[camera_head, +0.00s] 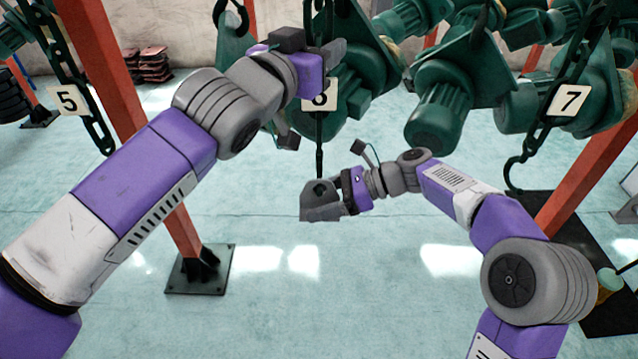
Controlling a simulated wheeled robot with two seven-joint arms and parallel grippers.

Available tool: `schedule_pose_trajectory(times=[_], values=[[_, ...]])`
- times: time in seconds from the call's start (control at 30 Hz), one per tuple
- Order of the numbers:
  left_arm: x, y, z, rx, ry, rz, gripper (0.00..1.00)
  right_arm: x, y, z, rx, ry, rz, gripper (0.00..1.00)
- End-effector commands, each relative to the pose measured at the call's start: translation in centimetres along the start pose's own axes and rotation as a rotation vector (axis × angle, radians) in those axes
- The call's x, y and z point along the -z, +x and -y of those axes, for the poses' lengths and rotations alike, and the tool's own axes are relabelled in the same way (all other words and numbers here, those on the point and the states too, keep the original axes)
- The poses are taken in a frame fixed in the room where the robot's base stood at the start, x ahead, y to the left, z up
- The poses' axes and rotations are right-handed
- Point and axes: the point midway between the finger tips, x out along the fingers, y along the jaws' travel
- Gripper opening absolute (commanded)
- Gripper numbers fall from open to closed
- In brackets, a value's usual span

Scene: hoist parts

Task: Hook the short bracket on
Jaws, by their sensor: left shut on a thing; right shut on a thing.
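My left gripper (333,56) is high in the middle, shut on the chain hook with the number 6 plate (319,96); the grip itself is mostly hidden. The dark thin shank of this hook (319,150) hangs straight down below the plate. My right gripper (345,195) is lower, in the middle, shut on a small grey piece that looks like the short bracket (318,212). The bracket has a dark opening near its top. The shank's lower end meets the bracket at this opening; I cannot tell whether the hook passes through it.
Chains with plates 5 (68,100) and 7 (569,100) hang at left and right, the latter with an empty hook (514,172). Green hoist parts (437,115) hang at the upper right. Red posts (105,60) stand on both sides. The floor below is open.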

Motion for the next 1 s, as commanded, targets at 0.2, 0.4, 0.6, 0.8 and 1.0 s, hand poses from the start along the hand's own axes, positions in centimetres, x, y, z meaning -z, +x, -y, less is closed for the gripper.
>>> schedule_pose_trajectory(times=[0.2,0.4,0.6,0.8,1.0], values=[[-0.06,0.03,-0.02,0.0,0.001,0.002,0.29,-0.18,-0.03,-0.01,0.0,-0.002,0.003,0.19],[-0.06,0.02,-0.02,0.0,0.001,0.002,0.29,-0.18,-0.03,-0.01,0.001,-0.002,0.002,0.19],[-0.05,0.02,-0.02,0.0,0.001,0.002,0.29,-0.16,-0.02,-0.01,0.0,-0.002,0.002,0.91],[-0.05,0.02,-0.02,0.0,0.001,0.001,0.29,-0.08,-0.01,-0.01,0.0,-0.001,0.001,1.0],[-0.04,0.02,-0.03,0.0,0.001,0.001,0.29,0.05,-0.61,0.07,0.002,0.001,-0.001,1.0]])
